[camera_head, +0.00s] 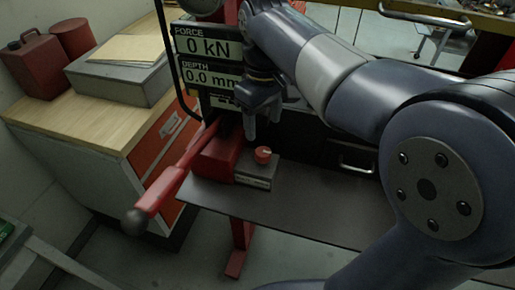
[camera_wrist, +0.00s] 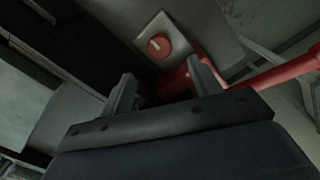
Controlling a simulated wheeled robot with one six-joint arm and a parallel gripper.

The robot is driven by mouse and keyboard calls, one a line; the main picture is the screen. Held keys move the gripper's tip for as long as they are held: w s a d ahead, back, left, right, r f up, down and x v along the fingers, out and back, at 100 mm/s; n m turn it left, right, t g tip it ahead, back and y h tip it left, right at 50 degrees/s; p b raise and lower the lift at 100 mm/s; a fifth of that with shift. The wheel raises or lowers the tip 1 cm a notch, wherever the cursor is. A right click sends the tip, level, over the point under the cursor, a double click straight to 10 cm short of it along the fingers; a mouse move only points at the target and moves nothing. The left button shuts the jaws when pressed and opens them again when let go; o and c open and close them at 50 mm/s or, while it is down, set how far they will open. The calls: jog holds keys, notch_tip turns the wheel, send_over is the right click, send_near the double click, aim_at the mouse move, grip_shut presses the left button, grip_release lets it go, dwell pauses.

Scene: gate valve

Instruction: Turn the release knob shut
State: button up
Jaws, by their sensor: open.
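The release knob (camera_head: 263,155) is a small round red knob on top of a grey block (camera_head: 257,176). In the wrist view the knob (camera_wrist: 159,45) shows a pale pointer line and sits on a light square plate (camera_wrist: 176,38), beyond my fingertips. My gripper (camera_head: 262,130) hangs above and slightly left of the knob, apart from it. In the wrist view my gripper (camera_wrist: 160,78) has its two fingers spread wide with nothing between them.
A red pump body (camera_head: 215,157) with a long red lever (camera_head: 172,187) stands left of the knob. Displays reading 0 kN (camera_head: 207,46) and 0.0 mm (camera_head: 210,77) are behind. The dark bench top (camera_head: 310,205) is clear to the right. A wooden cabinet (camera_head: 90,125) stands at left.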

aim_at(263, 151)
notch_tip(263, 151, down, 9)
dwell(0.3)
jog(key=shift+c, duration=0.2)
jog(key=c, duration=0.9)
